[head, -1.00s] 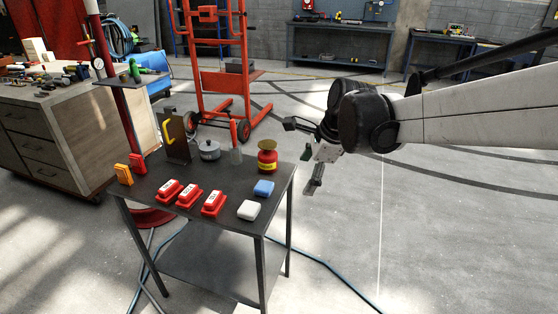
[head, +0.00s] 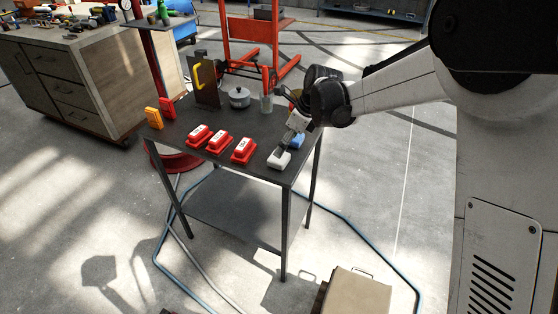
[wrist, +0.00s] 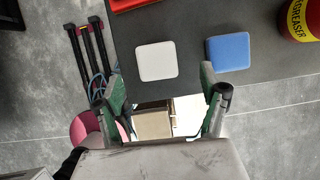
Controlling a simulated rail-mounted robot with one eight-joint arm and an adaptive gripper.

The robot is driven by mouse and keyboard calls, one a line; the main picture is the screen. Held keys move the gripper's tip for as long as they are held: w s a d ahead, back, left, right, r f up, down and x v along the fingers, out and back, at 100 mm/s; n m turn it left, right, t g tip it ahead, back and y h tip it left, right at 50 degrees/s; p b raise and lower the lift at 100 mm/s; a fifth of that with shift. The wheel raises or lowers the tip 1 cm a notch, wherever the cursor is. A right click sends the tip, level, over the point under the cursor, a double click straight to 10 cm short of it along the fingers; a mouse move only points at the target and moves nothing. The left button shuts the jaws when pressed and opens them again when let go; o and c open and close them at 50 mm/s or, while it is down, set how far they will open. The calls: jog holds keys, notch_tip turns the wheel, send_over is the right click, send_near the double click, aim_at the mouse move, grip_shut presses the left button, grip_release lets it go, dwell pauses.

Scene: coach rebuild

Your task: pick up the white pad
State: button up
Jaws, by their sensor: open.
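The white pad (head: 279,160) lies flat near the front right corner of the dark table (head: 182,140). In the wrist view the white pad (wrist: 156,61) shows whole, just beyond the gap between my fingertips. My gripper (head: 285,147) is over that corner, close to the pad; it also shows in the wrist view (wrist: 162,78), with its fingers apart and nothing between them. How far the fingertips are above the table is hard to tell. The blue pad (wrist: 228,52) lies to the right of the white one; in the head view (head: 298,142) my gripper partly hides it.
Several red boxes (head: 243,151) lie in a row left of the white pad. A red degreaser can (wrist: 303,18) stands right of the blue pad. A pot (head: 239,97) and a yellow-handled plate (head: 206,80) stand farther back. A beige case (head: 358,294) is on the floor in front.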

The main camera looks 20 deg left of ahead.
jog(key=shift+s+d+b+x, duration=0.1)
jog(key=shift+s+b+x, duration=0.05)
jog(key=shift+x, duration=1.65)
jog(key=shift+s+d+b+x, duration=0.1)
jog(key=shift+s+b+x, duration=0.1)
jog(key=shift+x, duration=1.65)
jog(key=c, duration=1)
jog(key=shift+c, duration=0.2)
jog(key=shift+r, duration=0.65)
notch_tip(320, 180, up, 3)
jog(key=shift+f+p, duration=0.15)
jog(key=shift+p, duration=0.15)
jog(key=s+a+r, duration=0.4)
jog(key=s+r, duration=0.3)
jog(key=s, duration=0.4)
jog(key=shift+p, duration=0.3)
jog(key=shift+a, duration=0.1)
